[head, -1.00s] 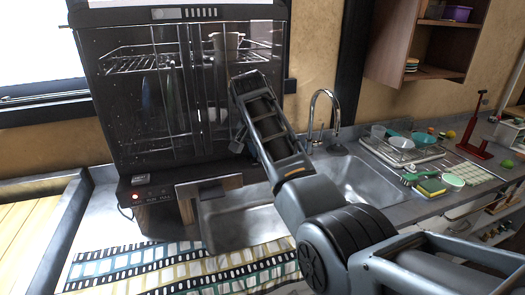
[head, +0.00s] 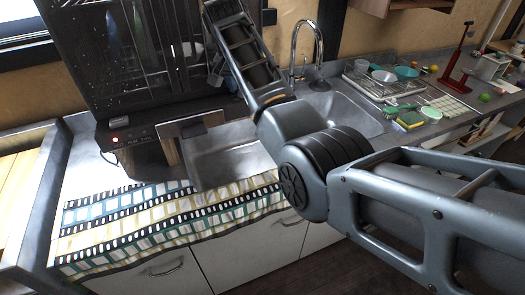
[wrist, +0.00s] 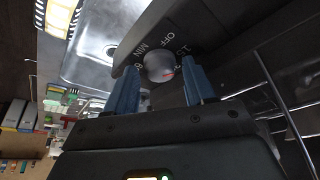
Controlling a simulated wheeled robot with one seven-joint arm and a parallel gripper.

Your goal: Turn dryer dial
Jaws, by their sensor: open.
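The dryer (head: 120,65) is a dark cabinet with clear doors and wire racks at the upper left of the head view. I cannot tell whether either finger touches the dial. The head view does not show the dial clearly; my arm covers part of the dryer's right side.
A metal sink (head: 230,155) and tap (head: 305,50) lie below and right of the dryer. A drying rack (head: 380,80) with bowls stands further right. A film-strip-patterned towel (head: 170,215) covers the front counter. White drawers are below.

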